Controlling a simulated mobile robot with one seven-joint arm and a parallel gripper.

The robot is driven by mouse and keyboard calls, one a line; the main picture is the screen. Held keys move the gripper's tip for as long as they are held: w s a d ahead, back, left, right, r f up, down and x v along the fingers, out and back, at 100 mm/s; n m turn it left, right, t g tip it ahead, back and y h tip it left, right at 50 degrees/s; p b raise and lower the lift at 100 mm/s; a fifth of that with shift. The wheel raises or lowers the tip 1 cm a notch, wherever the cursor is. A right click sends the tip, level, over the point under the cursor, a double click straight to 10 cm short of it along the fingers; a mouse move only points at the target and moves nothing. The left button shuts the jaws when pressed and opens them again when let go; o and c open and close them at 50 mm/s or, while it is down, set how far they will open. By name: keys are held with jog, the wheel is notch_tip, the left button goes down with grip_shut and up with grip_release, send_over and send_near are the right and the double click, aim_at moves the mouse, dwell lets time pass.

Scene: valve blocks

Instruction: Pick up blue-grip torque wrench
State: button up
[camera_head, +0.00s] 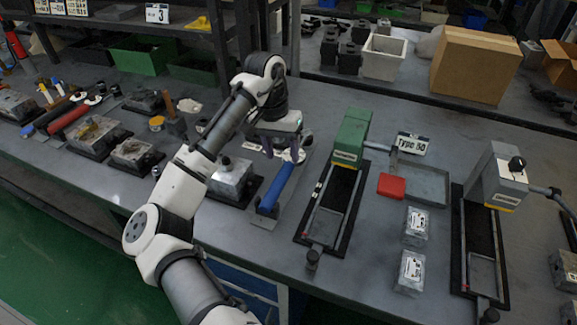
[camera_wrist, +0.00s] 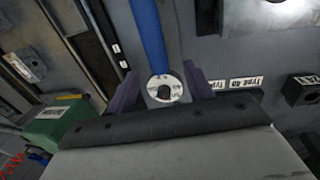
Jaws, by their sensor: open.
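The blue-grip torque wrench (camera_head: 277,188) lies on the workbench, its blue handle toward the bench's front edge. In the wrist view its blue grip (camera_wrist: 149,38) runs up from a round white dial head (camera_wrist: 164,88). My gripper (camera_head: 281,151) is over the head end of the wrench, hiding part of it. In the wrist view my gripper (camera_wrist: 160,74) is open, with one purple finger on each side of the dial head. I cannot tell how far the fingertips are above the bench, and no contact shows.
A green-topped fixture (camera_head: 350,135) stands right of the wrench, and a metal valve block (camera_head: 232,178) sits to its left. Further right are a red block (camera_head: 391,186) and a grey fixture (camera_head: 497,175). A red-handled tool (camera_head: 68,121) lies far left.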

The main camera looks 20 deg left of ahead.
aim_at(285, 167)
jog(key=shift+s+d+f+p, duration=0.1)
jog(key=shift+d+f+p, duration=0.15)
jog(key=shift+f, duration=0.75)
jog(key=shift+s+d+f+p, duration=0.1)
jog(key=shift+d+f+p, duration=0.15)
jog(key=shift+f, duration=0.8)
jog(key=shift+s+d+f+p, duration=0.15)
jog(key=shift+f+p, duration=0.1)
jog(key=shift+f, duration=0.75)
jog(key=shift+c, duration=0.2)
grip_shut()
